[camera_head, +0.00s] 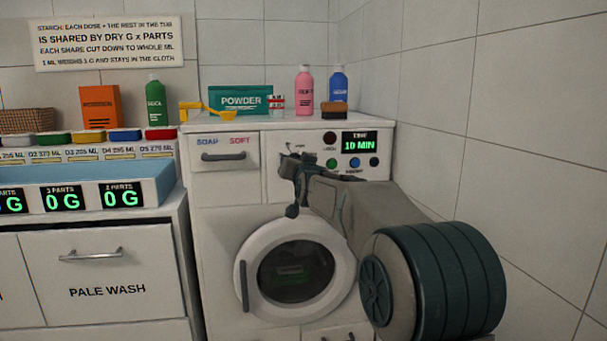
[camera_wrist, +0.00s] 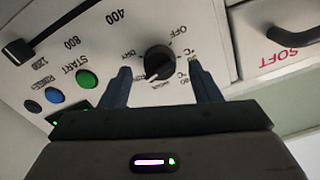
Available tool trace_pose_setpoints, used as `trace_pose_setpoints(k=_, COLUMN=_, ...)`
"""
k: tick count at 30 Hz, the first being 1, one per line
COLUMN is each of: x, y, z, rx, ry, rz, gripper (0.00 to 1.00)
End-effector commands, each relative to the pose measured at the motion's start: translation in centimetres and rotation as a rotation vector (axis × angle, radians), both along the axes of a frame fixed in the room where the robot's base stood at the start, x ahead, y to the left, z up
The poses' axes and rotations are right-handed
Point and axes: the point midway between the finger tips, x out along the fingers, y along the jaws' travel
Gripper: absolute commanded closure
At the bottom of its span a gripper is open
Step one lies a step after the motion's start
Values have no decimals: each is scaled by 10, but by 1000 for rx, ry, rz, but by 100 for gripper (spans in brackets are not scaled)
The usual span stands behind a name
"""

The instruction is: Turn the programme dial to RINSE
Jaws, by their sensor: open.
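The programme dial (camera_wrist: 158,62) is a round black knob on the white washing-machine panel, seen upside down in the wrist view. A pale mark on it points down and slightly left in that view, towards small lettering I cannot read surely. Labels around it include OFF and DRY; RINSE is not clearly legible. My gripper (camera_wrist: 160,68) is open, with one finger on each side of the dial and visible space between the fingers and the knob. In the head view my gripper (camera_head: 293,178) is in front of the panel and hides the dial.
The wrist view shows a green START button (camera_wrist: 87,80), a blue button (camera_wrist: 54,96) and a spin slider (camera_wrist: 19,51) beside the dial. The detergent drawer (camera_head: 224,154) is closed. A display (camera_head: 361,143) reads 10 MIN. The round door (camera_head: 243,262) below is shut.

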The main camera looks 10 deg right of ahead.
Motion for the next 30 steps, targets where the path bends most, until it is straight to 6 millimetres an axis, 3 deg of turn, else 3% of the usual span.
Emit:
trace_pose_setpoints(k=18, x=-104, y=2, z=1, rx=0, ry=-1, rz=2, gripper=43)
trace_pose_setpoints(k=30, x=-120, y=2, z=-1, rx=0, ry=1, rz=3, gripper=43)
